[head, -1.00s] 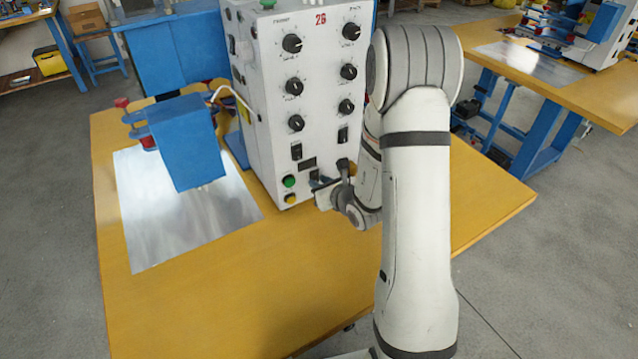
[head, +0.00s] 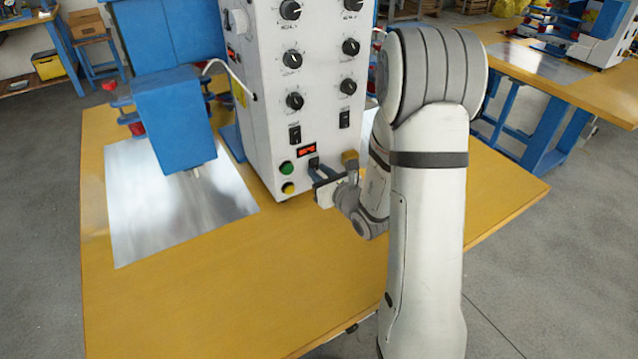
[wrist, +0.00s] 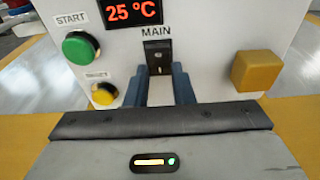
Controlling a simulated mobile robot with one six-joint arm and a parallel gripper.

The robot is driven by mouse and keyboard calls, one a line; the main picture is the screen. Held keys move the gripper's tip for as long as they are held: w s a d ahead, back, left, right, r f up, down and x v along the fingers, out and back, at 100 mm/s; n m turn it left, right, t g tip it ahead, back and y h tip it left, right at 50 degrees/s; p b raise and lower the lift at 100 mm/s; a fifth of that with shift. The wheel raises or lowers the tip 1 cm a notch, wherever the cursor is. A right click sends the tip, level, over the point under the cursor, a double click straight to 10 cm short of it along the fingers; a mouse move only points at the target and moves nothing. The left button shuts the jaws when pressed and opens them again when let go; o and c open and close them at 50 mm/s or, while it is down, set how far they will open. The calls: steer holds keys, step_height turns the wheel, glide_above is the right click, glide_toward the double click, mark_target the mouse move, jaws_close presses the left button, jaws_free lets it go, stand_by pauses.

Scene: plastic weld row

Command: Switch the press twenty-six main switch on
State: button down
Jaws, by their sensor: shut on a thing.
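The black MAIN switch (wrist: 158,56) is low on the front of the white press cabinet (head: 268,105). In the wrist view it stands upright under its MAIN label, with a white mark on its lower half. My gripper (wrist: 159,78) has its two blue fingers at the left and right of the switch's lower part, shut on it. In the head view my gripper (head: 317,174) is against the cabinet's lower front, and its fingers partly hide the switch. The display (wrist: 131,10) above is lit red and reads 25 °C.
The green START button (wrist: 80,47) and a yellow button (wrist: 104,93) sit left of the switch. A yellow block (wrist: 257,70) sticks out at the right. The blue press head (head: 172,120) stands over a metal plate (head: 130,225). The table's front is clear.

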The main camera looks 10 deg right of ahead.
stand_by(0.3)
steer(key=c, duration=1.2)
jaws_free()
steer(key=shift+c, duration=0.2)
